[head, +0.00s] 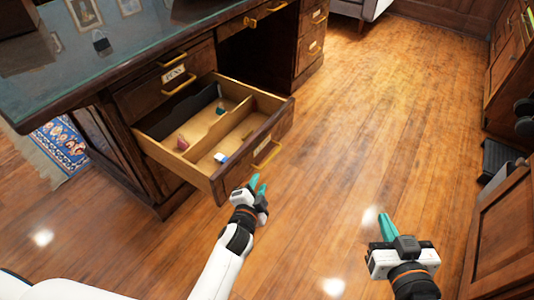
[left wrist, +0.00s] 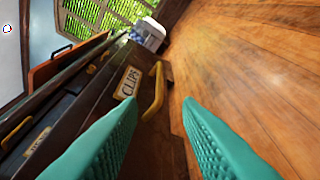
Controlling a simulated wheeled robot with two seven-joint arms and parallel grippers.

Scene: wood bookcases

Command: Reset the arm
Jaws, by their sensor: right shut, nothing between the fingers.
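My left gripper (head: 256,184) is just in front of the pulled-out desk drawer (head: 205,178). Its two teal fingers stand apart with nothing between them in the left wrist view (left wrist: 160,115). The drawer's yellow handle (head: 267,154) is close by, apart from the fingers as far as I can tell. In the left wrist view the handle (left wrist: 153,92) is beside a label (left wrist: 129,82) reading CLIPS. My right gripper (head: 386,226) is over the open floor at the lower right, its teal fingers together and empty.
The drawer has a divider and holds a reddish item (head: 183,143), a white and blue block (head: 221,157) and a small green item (head: 220,109). The glass-topped desk (head: 120,60) is at left. A wood cabinet (head: 505,235) borders the right. The floor (head: 370,120) between is clear.

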